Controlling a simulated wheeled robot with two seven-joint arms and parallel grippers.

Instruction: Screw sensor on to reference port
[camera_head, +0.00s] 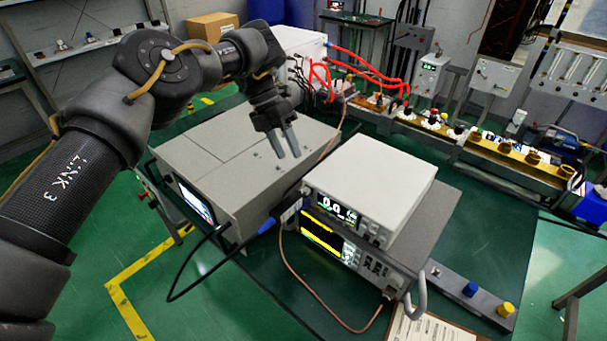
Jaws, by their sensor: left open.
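My left gripper (287,149) points down over the grey cabinet (235,160), its two fingers apart with nothing between them. A white meter (372,185) with a lit number display stands on a darker instrument (345,244) with a yellow-lit screen, to the right of and below the gripper in the picture. A dark sensor-like body (289,207) lies at the left side of these instruments, with a blue part (267,226) and a black cable (200,277) running from it. It is apart from the gripper. The reference port is too small to make out. My right gripper is out of view.
A copper-coloured cable (312,290) loops in front of the instruments. A grey bar (470,290) with blue and yellow knobs lies at right, near a clipboard paper (428,328). A bench of fittings and red hoses (365,70) stands behind. The green tabletop (490,215) is clear at right.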

